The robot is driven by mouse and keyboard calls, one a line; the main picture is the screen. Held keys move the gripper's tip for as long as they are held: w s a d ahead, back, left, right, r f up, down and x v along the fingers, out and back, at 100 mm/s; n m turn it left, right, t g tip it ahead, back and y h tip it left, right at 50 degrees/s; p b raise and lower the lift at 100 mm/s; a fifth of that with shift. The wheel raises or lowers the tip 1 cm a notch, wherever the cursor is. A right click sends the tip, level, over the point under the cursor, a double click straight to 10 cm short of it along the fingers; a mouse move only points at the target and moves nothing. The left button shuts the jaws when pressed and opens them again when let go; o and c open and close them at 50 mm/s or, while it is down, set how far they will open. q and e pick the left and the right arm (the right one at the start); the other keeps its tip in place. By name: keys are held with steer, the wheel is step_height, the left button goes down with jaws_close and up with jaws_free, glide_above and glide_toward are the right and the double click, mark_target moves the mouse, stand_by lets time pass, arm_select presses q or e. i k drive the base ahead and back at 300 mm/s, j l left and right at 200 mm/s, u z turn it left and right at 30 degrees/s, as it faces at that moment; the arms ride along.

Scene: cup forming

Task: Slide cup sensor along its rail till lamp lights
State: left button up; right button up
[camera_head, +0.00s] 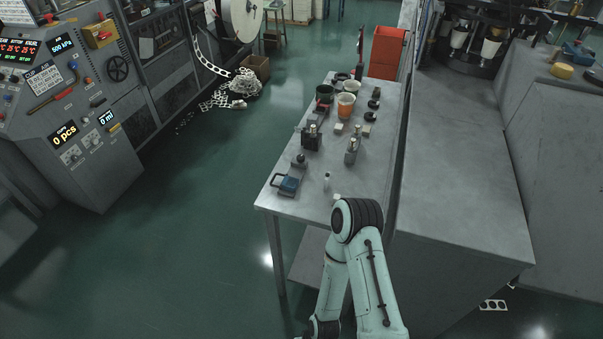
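I cannot make out the cup sensor, its rail or its lamp for certain at this distance. White paper cups (490,49) hang in a dark machine (472,62) at the top right, the likeliest place for them. One mint-green arm of mine rises from the bottom, right of the middle, with its dark-ringed joint over the near end of the work table. Neither of my grippers shows in the frame.
A control console (70,100) stands at left.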

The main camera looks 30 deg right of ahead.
mark_target(289, 183)
steer(key=i+j+z, duration=0.1)
steer(key=i+j, duration=0.95)
steer(key=z, duration=0.4)
steer(key=j+z, duration=0.1)
steer(key=z, duration=0.3)
steer(key=j+z, duration=0.1)
steer(key=z, duration=0.75)
steer(key=j+z, duration=0.1)
steer(key=z, duration=0.3)
